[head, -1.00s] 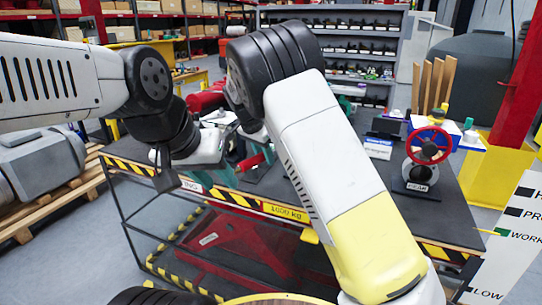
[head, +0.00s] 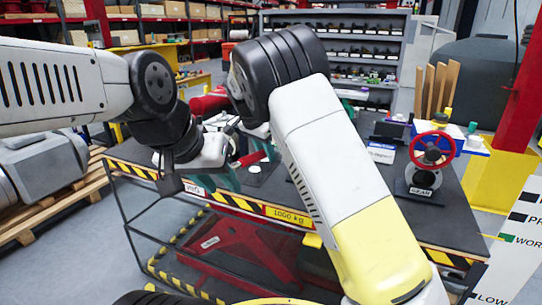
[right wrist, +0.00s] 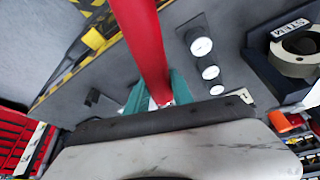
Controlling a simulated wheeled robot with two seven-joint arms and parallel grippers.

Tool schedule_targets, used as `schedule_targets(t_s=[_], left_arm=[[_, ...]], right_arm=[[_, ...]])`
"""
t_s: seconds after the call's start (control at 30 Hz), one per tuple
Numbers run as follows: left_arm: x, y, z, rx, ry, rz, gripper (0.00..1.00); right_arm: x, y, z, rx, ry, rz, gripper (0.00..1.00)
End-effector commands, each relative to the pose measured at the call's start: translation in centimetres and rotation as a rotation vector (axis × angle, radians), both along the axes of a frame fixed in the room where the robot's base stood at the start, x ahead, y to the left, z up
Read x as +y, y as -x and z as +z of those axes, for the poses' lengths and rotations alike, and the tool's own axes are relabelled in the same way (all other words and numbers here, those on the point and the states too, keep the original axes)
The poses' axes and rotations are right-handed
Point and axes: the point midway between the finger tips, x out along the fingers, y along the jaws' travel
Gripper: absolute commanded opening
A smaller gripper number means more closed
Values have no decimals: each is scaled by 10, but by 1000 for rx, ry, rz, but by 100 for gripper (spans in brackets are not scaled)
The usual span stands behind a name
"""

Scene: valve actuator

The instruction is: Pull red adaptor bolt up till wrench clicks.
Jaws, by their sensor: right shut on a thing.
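A red bar (right wrist: 145,45), which I take for the red adaptor bolt, crosses the top of the right wrist view. My right gripper (right wrist: 157,92) has its teal fingers on both sides of the bar and is shut on it. In the head view a short red piece (head: 250,158) shows beside my right forearm, which hides most of the right gripper. My left gripper (head: 222,170) hangs over the bench's left end with teal fingertips partly visible; its opening is unclear. I cannot make out the wrench for certain.
The dark bench (head: 375,205) has a yellow-black striped edge. A red handwheel (head: 432,149) on a stand marked GEAR is at its right. The right wrist view shows round gauges (right wrist: 201,46) and a dark block marked STEM (right wrist: 285,65).

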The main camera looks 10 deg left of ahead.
Motion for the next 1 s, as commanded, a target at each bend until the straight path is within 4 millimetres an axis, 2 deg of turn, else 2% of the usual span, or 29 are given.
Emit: schedule_targets(t_s=[0.6, 1.0], left_arm=[[0, 0, 0, 0, 0, 0, 36], [0, 0, 0, 0, 0, 0, 36]], right_arm=[[0, 0, 24, -1, -1, -1, 0], [0, 0, 28, 0, 0, -1, 0]])
